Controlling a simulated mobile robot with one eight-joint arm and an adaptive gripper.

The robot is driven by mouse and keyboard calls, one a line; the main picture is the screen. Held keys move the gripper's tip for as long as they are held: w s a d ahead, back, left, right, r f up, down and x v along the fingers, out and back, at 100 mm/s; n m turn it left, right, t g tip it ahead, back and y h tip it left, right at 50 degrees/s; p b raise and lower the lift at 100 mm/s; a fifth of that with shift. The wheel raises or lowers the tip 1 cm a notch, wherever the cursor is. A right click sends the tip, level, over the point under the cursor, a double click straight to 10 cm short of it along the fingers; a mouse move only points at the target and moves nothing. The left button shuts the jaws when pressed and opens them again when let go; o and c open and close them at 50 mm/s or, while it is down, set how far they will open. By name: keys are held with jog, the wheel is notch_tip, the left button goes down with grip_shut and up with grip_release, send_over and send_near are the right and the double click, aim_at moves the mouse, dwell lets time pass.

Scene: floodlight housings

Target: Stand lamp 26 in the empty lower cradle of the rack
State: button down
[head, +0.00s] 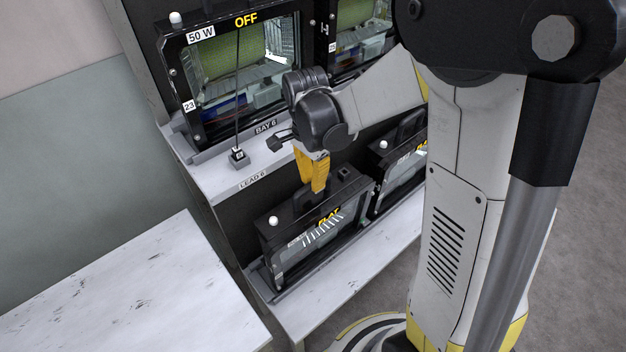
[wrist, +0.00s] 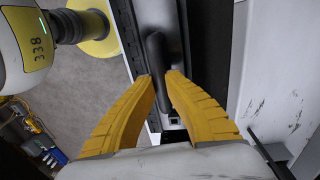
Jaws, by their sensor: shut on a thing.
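In the wrist view, the fingertips (wrist: 161,80) close on the black handle (wrist: 156,55) from both sides. The housing's base looks at or in the cradle; I cannot tell whether it is fully seated.
Another lamp (head: 400,165) stands close on the right on the lower shelf. Above, lamp 23 (head: 238,75), marked "OFF", sits in bay 6, with a lead plug (head: 239,157) on the ledge. A bare, scuffed white table (head: 140,290) is at left.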

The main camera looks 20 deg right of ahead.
jog(key=shift+s+f+b, duration=0.1)
jog(key=shift+f+b, duration=0.3)
jog(key=shift+f, duration=0.05)
dwell(1.0)
jog(key=c, duration=1.2)
grip_release()
notch_tip(320, 180, up, 12)
jog(key=s+r+n+t, duration=0.2)
jog(key=s+n+t, duration=0.6)
jog(key=s+n, duration=0.3)
jog(key=n, duration=0.3)
jog(key=shift+s+a, duration=0.15)
jog(key=shift+a, duration=0.05)
